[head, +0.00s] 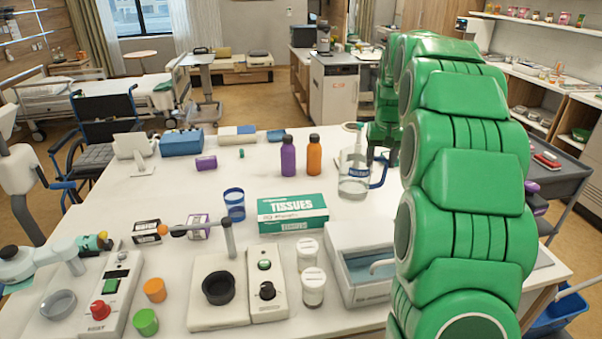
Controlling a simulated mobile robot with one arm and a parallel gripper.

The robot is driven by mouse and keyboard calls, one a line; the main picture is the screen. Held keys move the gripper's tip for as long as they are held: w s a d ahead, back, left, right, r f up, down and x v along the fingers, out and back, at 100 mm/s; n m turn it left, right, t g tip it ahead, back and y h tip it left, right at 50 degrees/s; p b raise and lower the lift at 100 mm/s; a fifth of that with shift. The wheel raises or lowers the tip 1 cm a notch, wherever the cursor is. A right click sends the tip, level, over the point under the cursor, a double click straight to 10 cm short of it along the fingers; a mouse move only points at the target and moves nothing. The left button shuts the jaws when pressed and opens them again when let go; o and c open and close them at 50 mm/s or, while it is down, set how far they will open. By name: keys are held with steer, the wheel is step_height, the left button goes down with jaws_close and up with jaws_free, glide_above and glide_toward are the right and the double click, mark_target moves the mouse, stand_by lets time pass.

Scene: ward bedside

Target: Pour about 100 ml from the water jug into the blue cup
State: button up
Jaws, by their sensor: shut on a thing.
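The water jug (354,178) is clear, with a blue label and a blue handle on its right side. It looks upright at the back right of the white table; I cannot tell whether its base touches the table. My gripper (380,162) is at the handle side of the jug, shut on it; the fingers are small and partly hidden by my green arm. The blue cup (234,204) stands upright on the table, to the left of the jug and nearer to me. The jug and cup are well apart.
A green tissue box (292,212) lies between cup and jug, nearer to me. Purple (288,157) and orange (314,156) bottles stand behind it. Devices, white-lidded jars (313,286) and a white basin unit (362,262) crowd the front. The table's left middle is fairly clear.

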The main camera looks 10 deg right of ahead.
steer(key=w+a+f+n, duration=0.2)
steer(key=w+a+n, duration=0.1)
steer(key=w+a, duration=0.7)
steer(key=w+a+f+n, duration=0.2)
steer(key=w+a, duration=0.8)
steer(key=a, duration=0.1)
steer(key=shift+w+a+n, duration=0.15)
steer(key=shift+a+n, duration=0.15)
steer(key=shift+n, duration=0.1)
steer(key=shift+a, duration=0.15)
